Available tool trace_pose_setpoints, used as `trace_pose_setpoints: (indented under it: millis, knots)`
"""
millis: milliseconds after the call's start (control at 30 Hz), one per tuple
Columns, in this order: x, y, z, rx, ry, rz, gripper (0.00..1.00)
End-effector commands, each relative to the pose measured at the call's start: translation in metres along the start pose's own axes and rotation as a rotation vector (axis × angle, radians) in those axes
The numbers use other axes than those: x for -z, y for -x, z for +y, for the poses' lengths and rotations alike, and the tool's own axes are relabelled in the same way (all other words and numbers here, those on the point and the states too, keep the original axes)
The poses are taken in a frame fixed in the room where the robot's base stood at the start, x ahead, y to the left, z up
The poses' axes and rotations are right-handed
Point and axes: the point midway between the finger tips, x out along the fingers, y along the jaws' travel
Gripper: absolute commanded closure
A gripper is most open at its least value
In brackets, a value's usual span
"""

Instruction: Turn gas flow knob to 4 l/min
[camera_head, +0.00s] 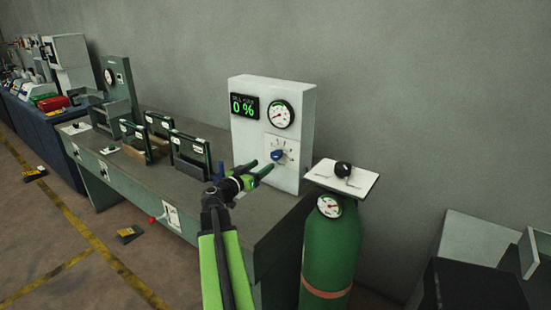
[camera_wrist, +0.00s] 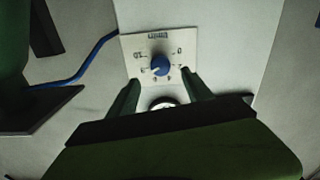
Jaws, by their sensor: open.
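The blue gas flow knob (camera_head: 277,155) sits on a pale scale plate (camera_head: 289,146) on the front of a white cabinet (camera_head: 306,115). In the wrist view the knob (camera_wrist: 160,65) shows on its plate (camera_wrist: 130,45), with "10" and "0" legible at its sides. I cannot clearly read which mark the knob points to. My gripper (camera_head: 265,167) is open just in front of the knob. In the wrist view its fingers (camera_wrist: 162,82) are spread to either side, slightly below the knob in the picture, with no visible contact. A round dial (camera_wrist: 162,103) is partly hidden by my gripper.
The cabinet carries a display (camera_head: 244,106) reading "0 %" and a round gauge (camera_head: 281,114). Dark-framed fixtures (camera_head: 189,157) stand left on the bench (camera_head: 255,205). A green cylinder (camera_head: 330,250) and a white panel with a black knob (camera_head: 343,169) are at right.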

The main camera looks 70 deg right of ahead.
Motion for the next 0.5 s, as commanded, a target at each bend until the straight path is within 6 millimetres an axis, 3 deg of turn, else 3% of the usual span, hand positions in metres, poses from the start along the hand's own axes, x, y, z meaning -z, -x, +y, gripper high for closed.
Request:
trace_pose_setpoints:
  millis: [33,200,333,500]
  knots:
    - [0.000,-0.016,-0.001,-0.004,0.000,-0.001,0.41]
    - [0.000,-0.056,-0.001,-0.003,0.000,-0.001,0.41]
    - [0.000,-0.079,-0.001,-0.002,0.000,-0.001,0.41]
    - [0.000,-0.092,0.000,-0.002,0.000,-0.001,0.41]
